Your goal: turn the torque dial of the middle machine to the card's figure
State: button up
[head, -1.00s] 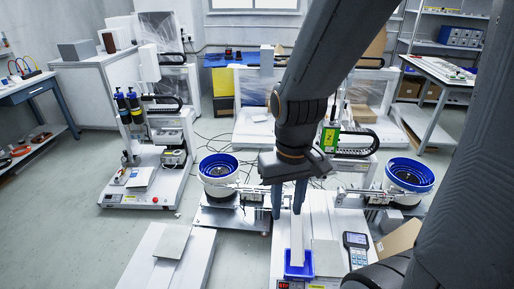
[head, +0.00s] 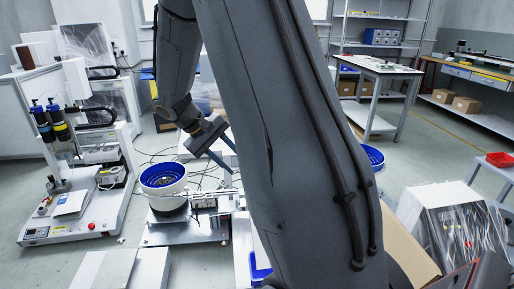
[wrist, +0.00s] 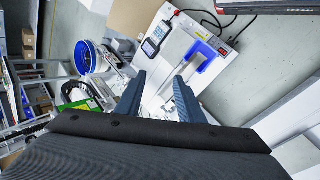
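The middle machine is mostly hidden behind my arm in the head view; a bit of its pale base (head: 243,240) shows. In the wrist view its white base plate (wrist: 150,75) lies beyond my fingers, with a blue tray (wrist: 207,62) and a handheld keypad device (wrist: 155,40). A green-edged piece (wrist: 80,106) at the left may be the card; no figure is readable. I cannot make out the torque dial. My gripper (wrist: 160,78) is open, with a clear gap between its fingers and nothing in it. It also shows in the head view (head: 230,154), above the machine area.
A bowl feeder with a blue rim (head: 163,177) stands left of my arm. The left machine (head: 70,215) with screwdrivers is farther left. An open cardboard box (head: 395,240) and a plastic-wrapped unit (head: 450,225) are at right. Bare floor lies between the benches at right.

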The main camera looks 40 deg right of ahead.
jog(key=w+d+f+m+g+h+b, duration=0.1)
jog(key=w+d+f+m+h+b, duration=0.45)
jog(key=w+d+b, duration=0.7)
jog(key=w+d+f+m+g+h+b, duration=0.1)
jog(key=w+d+f+m+h+b, duration=0.1)
jog(key=w+d+f+h+b, duration=0.8)
jog(key=w+d+r+y+b, duration=0.2)
jog(key=d+r+b, duration=0.1)
jog(key=d, duration=0.6)
jog(key=shift+w+d+r, duration=0.25)
jog(key=shift+w+r, duration=0.1)
jog(key=shift+r, duration=0.4)
grip_shut()
jog(key=shift+n, duration=0.25)
